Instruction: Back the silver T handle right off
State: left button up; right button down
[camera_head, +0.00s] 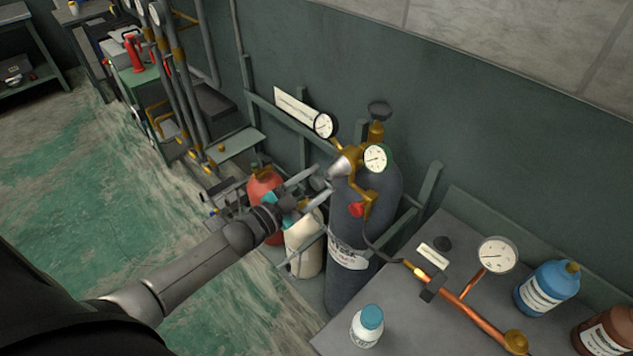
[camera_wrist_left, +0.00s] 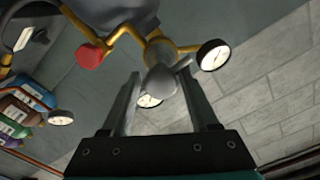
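The silver T handle (camera_head: 343,166) sticks out from the front of the brass regulator (camera_head: 352,155) on the dark grey cylinder (camera_head: 348,222). It also shows in the left wrist view (camera_wrist_left: 161,80), rounded end towards the camera, with a grey bar at its upper right. My left gripper (camera_head: 322,182) reaches in from the left, its tips just in front of the handle. In the left wrist view the fingers (camera_wrist_left: 160,77) stand wide apart, one on each side of the handle, with gaps showing. Whether a tip touches it is unclear. My right gripper is in neither view.
Two dial gauges (camera_head: 375,158) and a red knob (camera_head: 356,209) sit close around the regulator. A red cylinder (camera_head: 262,190) and a cream cylinder (camera_head: 303,245) stand below my left gripper. A grey bench (camera_head: 345,338) with a copper pipe and bottles is at the lower right.

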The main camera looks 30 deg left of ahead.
pick_arm(q)
jog(key=shift+o, duration=0.7)
jog(key=shift+s+a, duration=0.15)
jog(key=v, duration=1.5)
jog(key=shift+b, duration=0.4)
